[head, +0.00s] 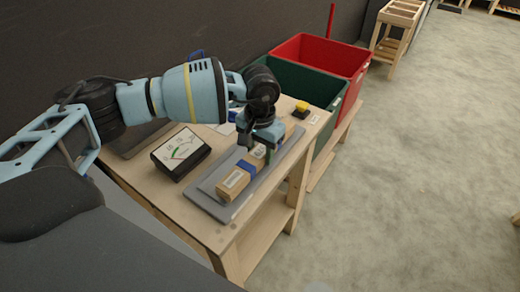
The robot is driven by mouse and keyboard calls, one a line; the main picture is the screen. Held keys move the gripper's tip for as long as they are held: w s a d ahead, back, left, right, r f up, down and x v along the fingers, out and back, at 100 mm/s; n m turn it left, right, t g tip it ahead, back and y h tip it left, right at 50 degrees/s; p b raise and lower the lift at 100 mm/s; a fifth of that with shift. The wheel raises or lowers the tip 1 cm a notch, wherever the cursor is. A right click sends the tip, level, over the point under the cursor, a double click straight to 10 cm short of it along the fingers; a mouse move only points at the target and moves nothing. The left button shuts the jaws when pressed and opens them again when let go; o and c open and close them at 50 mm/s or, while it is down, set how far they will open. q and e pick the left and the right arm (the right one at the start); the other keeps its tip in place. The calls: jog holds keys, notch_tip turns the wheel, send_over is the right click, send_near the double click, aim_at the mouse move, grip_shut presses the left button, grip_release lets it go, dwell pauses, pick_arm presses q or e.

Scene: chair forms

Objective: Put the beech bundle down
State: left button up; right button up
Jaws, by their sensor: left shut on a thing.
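The beech bundle (233,182), a pale wood block shape with blue bands and a white label, is at the grey plate (214,205) on the wooden bench. My left gripper (258,148) points down over the bundle's far end and is shut on it. The wrist hides part of that end. The bundle lies along the plate's length; I cannot tell whether it touches the plate or hangs just above it. My right gripper is not in view.
A dial meter (181,153) stands left of the plate. A yellow-topped button box (301,109) sits at the bench's far end. Green (325,95) and red (340,60) bins stand beyond. A wooden stand (397,25) is farther back.

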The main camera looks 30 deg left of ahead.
aim_at(260, 151)
pick_arm(q)
jog(key=o, duration=1.2)
jog(key=shift+c, duration=0.2)
notch_tip(260, 151, up, 12)
jog(key=shift+r+b, duration=0.15)
jog(key=shift+b, duration=0.25)
